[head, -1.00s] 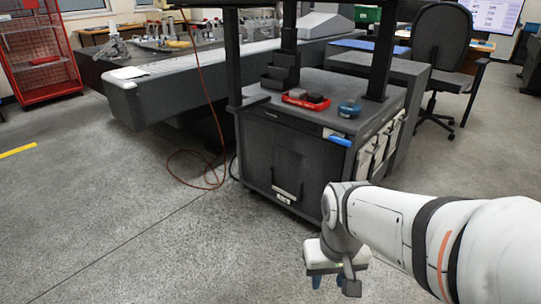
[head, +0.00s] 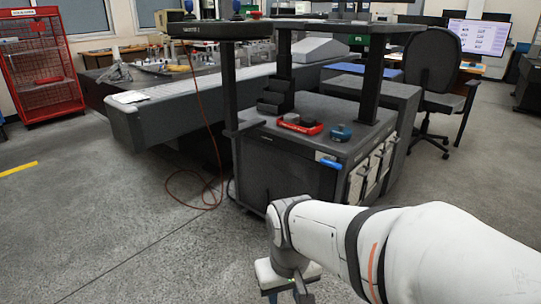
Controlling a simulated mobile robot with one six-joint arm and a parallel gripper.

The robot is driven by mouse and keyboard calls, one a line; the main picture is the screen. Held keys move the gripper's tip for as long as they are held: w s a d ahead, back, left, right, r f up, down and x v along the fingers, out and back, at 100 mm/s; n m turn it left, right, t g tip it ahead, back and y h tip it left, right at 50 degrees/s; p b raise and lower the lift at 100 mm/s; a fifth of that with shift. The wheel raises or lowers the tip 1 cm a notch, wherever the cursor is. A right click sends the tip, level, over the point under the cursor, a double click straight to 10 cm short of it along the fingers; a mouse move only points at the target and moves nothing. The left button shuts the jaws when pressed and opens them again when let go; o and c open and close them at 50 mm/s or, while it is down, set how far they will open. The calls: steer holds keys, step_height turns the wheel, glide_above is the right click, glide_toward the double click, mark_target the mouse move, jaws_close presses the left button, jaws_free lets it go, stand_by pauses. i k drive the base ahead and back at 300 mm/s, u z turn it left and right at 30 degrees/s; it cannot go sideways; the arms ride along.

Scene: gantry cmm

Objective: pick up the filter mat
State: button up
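I cannot make out a filter mat for certain in the head view. My gripper (head: 272,294) hangs low at the bottom edge of the head view, over the concrete floor in front of the dark cart. Its fingers are mostly cut off by the frame edge, with only a bit of blue showing, so I cannot see their opening or anything between them.
The dark cart (head: 290,165) carries a red tray (head: 300,126), a blue item (head: 341,132) and a raised shelf (head: 345,27). A long measuring machine (head: 180,110) stands behind left, an office chair (head: 432,70) right. An orange cable (head: 180,195) lies on the floor.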

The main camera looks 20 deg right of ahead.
mark_target(356, 178)
steer(key=u, duration=1.85)
steer(key=k, duration=2.65)
steer(key=z, duration=1.75)
steer(key=i, duration=1)
